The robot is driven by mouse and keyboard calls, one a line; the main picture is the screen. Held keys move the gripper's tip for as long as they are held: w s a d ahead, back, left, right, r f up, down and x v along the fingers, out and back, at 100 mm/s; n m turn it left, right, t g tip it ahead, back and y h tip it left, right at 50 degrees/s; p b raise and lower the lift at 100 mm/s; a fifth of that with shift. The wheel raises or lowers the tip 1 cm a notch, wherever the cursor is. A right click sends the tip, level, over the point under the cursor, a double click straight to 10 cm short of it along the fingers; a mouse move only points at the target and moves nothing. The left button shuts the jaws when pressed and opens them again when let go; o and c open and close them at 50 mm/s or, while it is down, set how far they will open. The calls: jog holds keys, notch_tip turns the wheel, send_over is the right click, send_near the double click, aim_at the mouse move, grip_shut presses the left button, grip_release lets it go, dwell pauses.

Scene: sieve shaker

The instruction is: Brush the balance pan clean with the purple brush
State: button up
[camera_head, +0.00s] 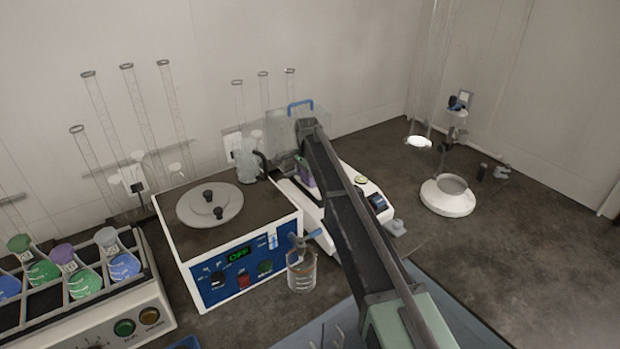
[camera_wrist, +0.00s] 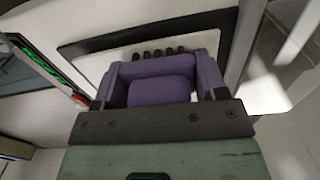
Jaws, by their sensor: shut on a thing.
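The white balance (camera_head: 360,188) stands right of the hot plate-like box, with a clear draft shield (camera_head: 285,130) and a blue handle at its back. My gripper (camera_wrist: 160,78) is shut on the purple brush (camera_wrist: 160,92). Dark bristle tufts (camera_wrist: 160,54) show beyond the brush, over a pale surface with a dark border. In the head view, a bit of purple (camera_head: 304,172) shows beside my arm at the balance, and my arm hides much of that area. I cannot tell the balance pan clearly, nor whether the bristles touch it.
A blue-fronted box with a round lid (camera_head: 210,205) is left of the balance. A beaker (camera_head: 301,272) stands before it. A rack of coloured flasks (camera_head: 75,290) is far left. A white round stand (camera_head: 447,195) is at right. The bench at far right is mostly clear.

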jog(key=shift+w+d, duration=1.15)
jog(key=shift+d, duration=0.25)
jog(key=shift+w+d, duration=1.1)
jog(key=shift+d, duration=0.3)
notch_tip(320, 180, up, 6)
jog(key=p, duration=0.6)
notch_tip(320, 180, up, 3)
jog(key=p, duration=0.3)
